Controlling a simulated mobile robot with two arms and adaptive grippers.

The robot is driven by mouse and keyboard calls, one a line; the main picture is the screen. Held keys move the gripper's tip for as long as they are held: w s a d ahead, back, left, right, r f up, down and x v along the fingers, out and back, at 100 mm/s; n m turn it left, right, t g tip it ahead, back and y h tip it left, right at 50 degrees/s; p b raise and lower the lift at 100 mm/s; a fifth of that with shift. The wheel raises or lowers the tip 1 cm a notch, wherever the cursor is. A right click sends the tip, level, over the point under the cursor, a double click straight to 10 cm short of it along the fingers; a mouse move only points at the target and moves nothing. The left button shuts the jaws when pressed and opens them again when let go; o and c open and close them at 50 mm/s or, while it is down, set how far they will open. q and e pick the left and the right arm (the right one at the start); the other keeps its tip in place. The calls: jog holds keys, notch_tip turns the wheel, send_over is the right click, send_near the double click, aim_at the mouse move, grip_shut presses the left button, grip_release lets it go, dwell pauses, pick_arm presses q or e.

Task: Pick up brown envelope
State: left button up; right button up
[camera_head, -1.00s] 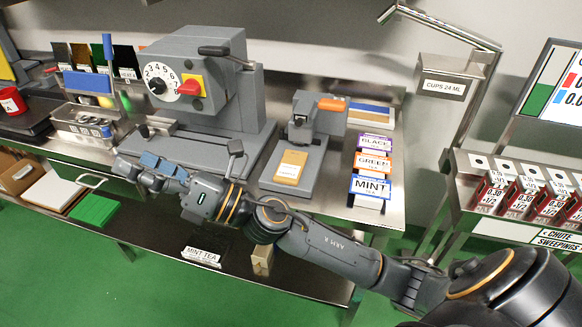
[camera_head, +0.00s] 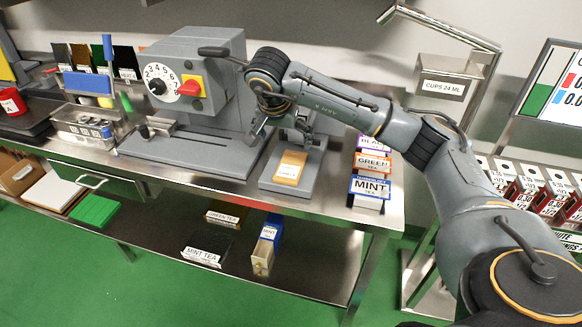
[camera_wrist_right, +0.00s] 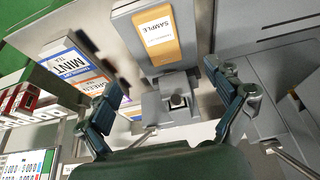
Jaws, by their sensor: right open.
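The brown envelope (camera_head: 289,167) lies flat on the grey base of the small machine (camera_head: 310,165) on the steel bench. It has a white label. In the right wrist view the envelope (camera_wrist_right: 158,35) is at the top middle, and its label reads SAMPLE. My right gripper (camera_head: 279,132) reaches down at the small machine, behind the envelope in the head view. In the right wrist view its two fingers (camera_wrist_right: 163,78) are spread wide with nothing between them, and the envelope is apart from them, past their tips. My left gripper is not in view.
A large grey machine (camera_head: 195,95) with a numbered dial stands left of the small one. Tea boxes marked MINT (camera_head: 370,187) and GREEN (camera_head: 373,163) stand to the right. A lower shelf (camera_head: 160,222) holds more tea boxes. A cups holder (camera_head: 442,86) stands at right.

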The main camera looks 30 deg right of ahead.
jog(key=p, duration=0.1)
send_over(291, 166)
jog(key=s+a, duration=0.2)
notch_tip(291, 166, down, 7)
jog(key=shift+a+f, duration=0.1)
jog(key=shift+f, duration=0.05)
jog(key=p+x, duration=0.2)
jog(key=x, duration=0.3)
jog(key=shift+w, duration=0.1)
jog(key=shift+w+f, duration=0.1)
jog(key=c, duration=1)
